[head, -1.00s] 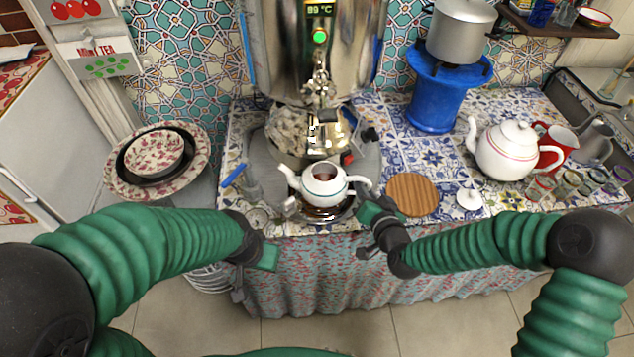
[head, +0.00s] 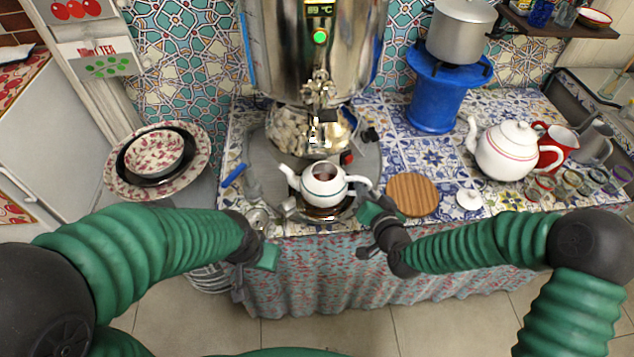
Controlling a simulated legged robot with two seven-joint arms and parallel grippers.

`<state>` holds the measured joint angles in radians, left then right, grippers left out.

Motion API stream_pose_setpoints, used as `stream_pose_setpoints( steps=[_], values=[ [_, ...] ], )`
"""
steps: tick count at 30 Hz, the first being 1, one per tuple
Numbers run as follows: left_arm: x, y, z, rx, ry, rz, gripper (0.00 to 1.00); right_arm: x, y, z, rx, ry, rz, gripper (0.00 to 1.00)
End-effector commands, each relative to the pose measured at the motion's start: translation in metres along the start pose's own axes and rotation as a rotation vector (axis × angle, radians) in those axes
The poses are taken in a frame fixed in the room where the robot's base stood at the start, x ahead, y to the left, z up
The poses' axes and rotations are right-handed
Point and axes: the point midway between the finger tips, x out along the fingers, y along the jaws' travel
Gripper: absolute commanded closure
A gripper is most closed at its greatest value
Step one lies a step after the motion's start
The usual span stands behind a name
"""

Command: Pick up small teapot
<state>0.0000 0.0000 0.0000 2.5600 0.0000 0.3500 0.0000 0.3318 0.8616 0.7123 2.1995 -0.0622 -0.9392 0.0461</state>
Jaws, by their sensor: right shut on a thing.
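The small white teapot (head: 323,187) with a dark band stands upright, lidless, under the samovar (head: 315,60) tap, on a dark round stand on the grey tray (head: 366,178). Its spout points left and its handle points right. My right gripper (head: 368,205) is at the handle, shut on it; the fingers partly cover the handle. Whether the teapot is clear of its stand I cannot tell. My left gripper (head: 262,235) hangs at the table's front edge, left of the teapot and apart from it; its jaws are hard to make out.
A round wooden board (head: 412,194) and a small white lid (head: 469,199) lie right of my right gripper. A big white teapot (head: 506,150), a red jug (head: 556,143) and several glasses stand farther right. A blue stand (head: 436,100) holds a pot. Bowls (head: 155,155) sit at left.

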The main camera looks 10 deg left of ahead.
Motion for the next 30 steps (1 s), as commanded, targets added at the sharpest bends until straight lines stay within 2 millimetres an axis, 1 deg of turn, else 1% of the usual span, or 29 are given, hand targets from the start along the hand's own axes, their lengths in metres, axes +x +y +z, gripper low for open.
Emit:
stream_pose_setpoints(
  steps=[1, 16, 20, 29, 30],
  values=[
    [0.001, 0.000, 0.000, 0.000, 0.000, 0.000, 0.64, -0.001, 0.002, 0.007, -0.001, -0.017, 0.004, 1.00],
    [0.000, 0.000, 0.000, 0.000, 0.000, 0.000, 0.64, -0.002, 0.000, 0.004, -0.001, -0.015, 0.003, 1.00],
    [-0.002, 0.000, -0.001, 0.000, 0.000, 0.000, 0.64, -0.004, -0.004, -0.003, -0.001, -0.012, 0.002, 1.00],
    [-0.009, 0.000, -0.002, 0.000, 0.000, 0.000, 0.64, -0.013, -0.019, -0.027, -0.003, -0.003, 0.000, 1.00],
    [-0.008, 0.000, -0.002, 0.000, 0.000, 0.000, 0.64, -0.016, -0.019, -0.026, -0.002, -0.005, 0.001, 1.00]
  ],
)
